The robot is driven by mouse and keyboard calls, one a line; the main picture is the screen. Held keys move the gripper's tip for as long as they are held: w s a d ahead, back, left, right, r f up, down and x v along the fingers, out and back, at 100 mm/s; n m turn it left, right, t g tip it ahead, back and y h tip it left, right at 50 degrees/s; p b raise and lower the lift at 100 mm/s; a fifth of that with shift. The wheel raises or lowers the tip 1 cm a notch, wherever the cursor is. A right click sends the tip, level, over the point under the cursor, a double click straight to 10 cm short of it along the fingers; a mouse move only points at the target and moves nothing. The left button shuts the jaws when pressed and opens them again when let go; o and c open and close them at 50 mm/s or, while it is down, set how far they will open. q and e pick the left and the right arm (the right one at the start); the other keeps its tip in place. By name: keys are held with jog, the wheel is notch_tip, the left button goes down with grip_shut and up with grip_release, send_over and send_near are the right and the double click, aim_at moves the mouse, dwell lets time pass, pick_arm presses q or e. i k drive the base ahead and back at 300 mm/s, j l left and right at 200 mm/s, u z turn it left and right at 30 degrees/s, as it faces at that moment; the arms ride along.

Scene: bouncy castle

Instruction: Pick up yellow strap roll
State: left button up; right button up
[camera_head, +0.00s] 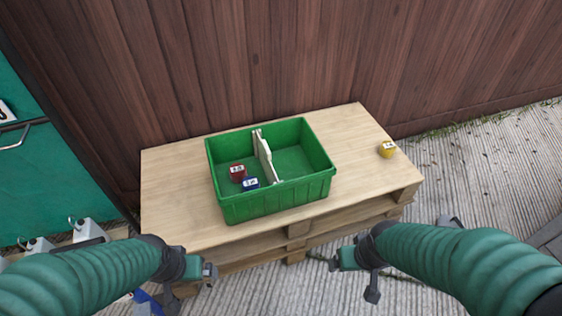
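The yellow strap roll (386,150) sits on the right end of the wooden pallet table (172,188), close to its edge. It is small and round with a white label. My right gripper (352,272) is in front of the table, below and to the left of the roll, well apart from it. My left gripper (207,277) is at the front left of the table, far from the roll. Neither touches the roll. The finger gaps of both are too small and angled to read.
A green crate (270,201) with a pale divider (265,157) stands mid-table. Its left compartment holds a red roll (237,172) and a blue roll (251,184). A wooden fence (250,60) rises behind. A teal cabinet (50,185) stands left. The tabletop around the yellow roll is clear.

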aim_at(388, 149)
jog(key=i+l+u, duration=0.15)
jog(key=l, duration=0.2)
jog(key=i+l+u, duration=0.3)
jog(key=l, duration=0.4)
jog(key=i+l+u, duration=0.1)
jog(key=l, duration=0.25)
jog(key=i+l+u, duration=0.15)
jog(key=l, duration=0.25)
